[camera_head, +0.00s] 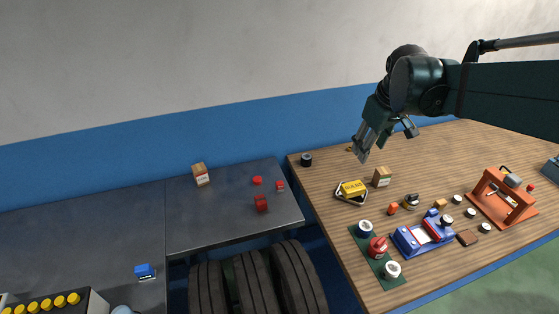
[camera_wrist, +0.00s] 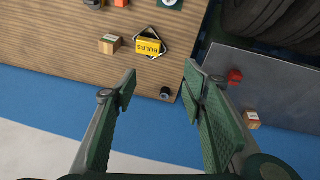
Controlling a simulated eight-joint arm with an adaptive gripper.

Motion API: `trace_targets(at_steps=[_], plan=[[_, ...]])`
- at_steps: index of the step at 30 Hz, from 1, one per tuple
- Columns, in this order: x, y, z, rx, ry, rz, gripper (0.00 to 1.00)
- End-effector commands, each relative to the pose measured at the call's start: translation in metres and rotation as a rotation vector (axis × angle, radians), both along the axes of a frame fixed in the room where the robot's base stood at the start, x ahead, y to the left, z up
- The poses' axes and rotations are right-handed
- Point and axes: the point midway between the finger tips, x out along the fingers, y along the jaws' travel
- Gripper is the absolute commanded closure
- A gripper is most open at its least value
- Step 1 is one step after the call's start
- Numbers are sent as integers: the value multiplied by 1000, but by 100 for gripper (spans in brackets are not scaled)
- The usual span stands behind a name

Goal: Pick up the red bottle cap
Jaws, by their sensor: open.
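A flat red round piece (camera_head: 257,181), which looks like the red bottle cap, lies on the dark metal table towards its back right in the head view. A smaller red piece (camera_head: 280,185) lies just right of it, and a red block (camera_head: 262,203) is in front. In the wrist view the red block (camera_wrist: 235,75) shows beside the right finger; I cannot make out the cap there, and the finger may hide it. My gripper (camera_head: 385,142) is open and empty, high above the wooden table, to the right of the cap. Its spread fingers also show in the wrist view (camera_wrist: 160,78).
A small cardboard box (camera_head: 201,175) stands left of the cap. The wooden table (camera_head: 330,195) holds a yellow item in a tray (camera_head: 351,191), a black cylinder (camera_head: 307,160), a blue device (camera_head: 422,235) and an orange frame (camera_head: 503,199). Large tyres (camera_head: 255,280) stand below the metal table's front edge.

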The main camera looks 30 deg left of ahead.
Motion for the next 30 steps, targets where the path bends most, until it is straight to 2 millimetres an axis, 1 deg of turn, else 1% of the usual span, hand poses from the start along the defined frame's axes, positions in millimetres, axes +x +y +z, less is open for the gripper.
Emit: trace_targets(at_steps=[1,8,15,23,30], plan=[[6,13,-4,-7,6,23,58],[27,64,-25,-39,31,129,58],[45,121,-50,-71,56,242,58],[57,183,-84,-106,83,364,58],[62,242,-120,-138,109,476,58]])
